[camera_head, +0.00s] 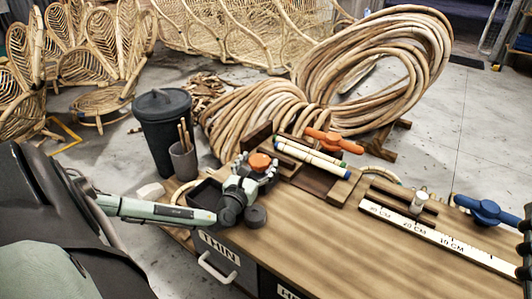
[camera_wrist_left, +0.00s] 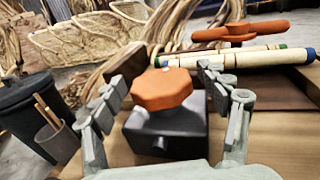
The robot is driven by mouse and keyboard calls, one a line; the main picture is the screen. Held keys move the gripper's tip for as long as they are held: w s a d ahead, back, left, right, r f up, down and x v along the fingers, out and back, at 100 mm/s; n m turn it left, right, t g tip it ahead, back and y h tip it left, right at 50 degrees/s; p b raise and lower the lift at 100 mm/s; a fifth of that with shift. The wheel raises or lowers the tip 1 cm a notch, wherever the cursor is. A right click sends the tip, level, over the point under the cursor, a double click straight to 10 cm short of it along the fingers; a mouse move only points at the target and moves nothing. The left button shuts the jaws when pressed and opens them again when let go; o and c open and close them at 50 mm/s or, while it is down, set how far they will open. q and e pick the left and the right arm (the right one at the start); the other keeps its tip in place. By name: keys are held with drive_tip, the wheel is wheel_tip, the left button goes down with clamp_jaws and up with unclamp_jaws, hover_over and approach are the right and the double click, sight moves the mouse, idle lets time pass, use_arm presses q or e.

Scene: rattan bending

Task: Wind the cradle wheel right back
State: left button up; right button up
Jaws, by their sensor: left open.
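An orange faceted knob (camera_head: 260,161) sits on a dark block at the back left of the wooden bench. It fills the middle of the left wrist view (camera_wrist_left: 162,88), on top of the dark block (camera_wrist_left: 165,132). My left gripper (camera_head: 255,167) is open, with one finger on each side of the knob. In the left wrist view the fingers (camera_wrist_left: 172,68) stand apart from it. An orange lobed handle (camera_head: 333,140) stands behind a wooden cradle (camera_head: 318,183) holding pale rods (camera_head: 312,157). I cannot tell from the frames which orange part is the cradle wheel.
A blue lobed handle (camera_head: 486,210) and a white ruler strip (camera_head: 440,238) lie at the bench's right. A black bin (camera_head: 163,125) and a grey cup (camera_head: 184,162) of sticks stand left. Large rattan coils (camera_head: 385,65) lie behind. The bench front (camera_head: 345,245) is clear.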

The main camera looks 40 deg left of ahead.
sight(263, 155)
use_arm(q)
drive_tip(key=shift+b+x, duration=0.35)
drive_tip(key=shift+x, duration=2)
use_arm(e)
drive_tip(key=shift+s+d+r+t+y, duration=0.15)
drive_tip(key=shift+s+d+r+t, duration=0.1)
drive_tip(key=shift+r+t, duration=0.15)
drive_tip(key=shift+s+d+r+t+y, duration=0.1)
drive_tip(key=shift+s+r+t+y, duration=0.15)
drive_tip(key=shift+r, duration=0.2)
use_arm(q)
drive_tip(key=shift+c, duration=0.3)
drive_tip(key=c, duration=1.3)
drive_tip(key=shift+o, duration=0.2)
